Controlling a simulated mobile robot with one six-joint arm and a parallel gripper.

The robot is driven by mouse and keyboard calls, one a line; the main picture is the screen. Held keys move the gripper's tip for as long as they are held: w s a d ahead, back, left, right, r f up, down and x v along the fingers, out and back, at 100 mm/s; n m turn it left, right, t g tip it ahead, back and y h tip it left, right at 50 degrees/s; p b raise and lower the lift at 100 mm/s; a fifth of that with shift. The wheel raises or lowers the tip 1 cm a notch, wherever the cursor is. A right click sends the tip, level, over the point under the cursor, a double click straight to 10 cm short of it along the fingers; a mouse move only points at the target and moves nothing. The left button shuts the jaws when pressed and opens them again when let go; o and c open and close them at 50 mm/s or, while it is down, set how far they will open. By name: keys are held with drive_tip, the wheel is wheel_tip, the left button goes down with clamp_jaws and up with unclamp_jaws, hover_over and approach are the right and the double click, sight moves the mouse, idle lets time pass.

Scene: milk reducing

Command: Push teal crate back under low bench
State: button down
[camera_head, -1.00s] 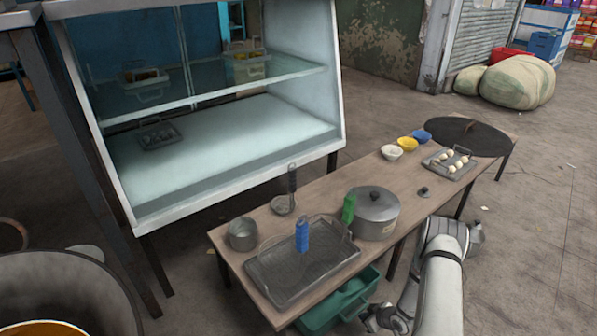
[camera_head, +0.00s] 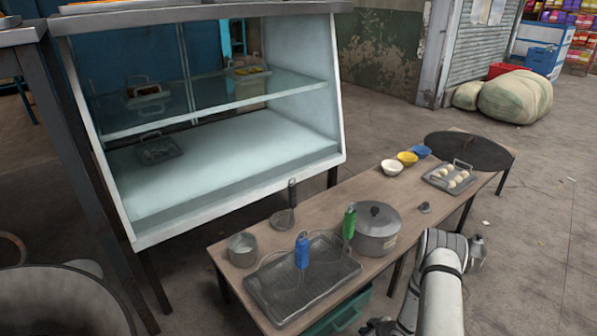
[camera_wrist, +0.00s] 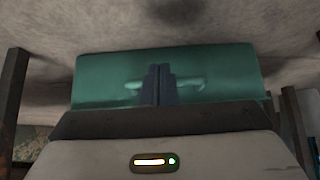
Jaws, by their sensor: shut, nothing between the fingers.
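The low wooden bench (camera_head: 400,205) stands on dark legs in the middle of the head view. The teal crate (camera_head: 338,317) shows as a strip below the bench's front edge; the rest is hidden by the bench top and the frame's lower edge. In the wrist view, the teal crate (camera_wrist: 215,78) shows its broad face with a handle, between dark bench legs. My gripper (camera_wrist: 160,83) is shut and empty, its fingertips in front of the middle of that face, overlapping the handle. Whether they touch cannot be told. In the head view, only part of my gripper shows low beside the crate.
A glass display case (camera_head: 225,160) stands behind. Open floor (camera_head: 540,250) lies to the right.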

drive_tip(key=s+d+r+p, duration=0.1)
drive_tip(key=s+d, duration=0.3)
drive_tip(key=s, duration=0.1)
drive_tip(key=shift+s+r, duration=0.15)
drive_tip(key=shift+d, duration=0.1)
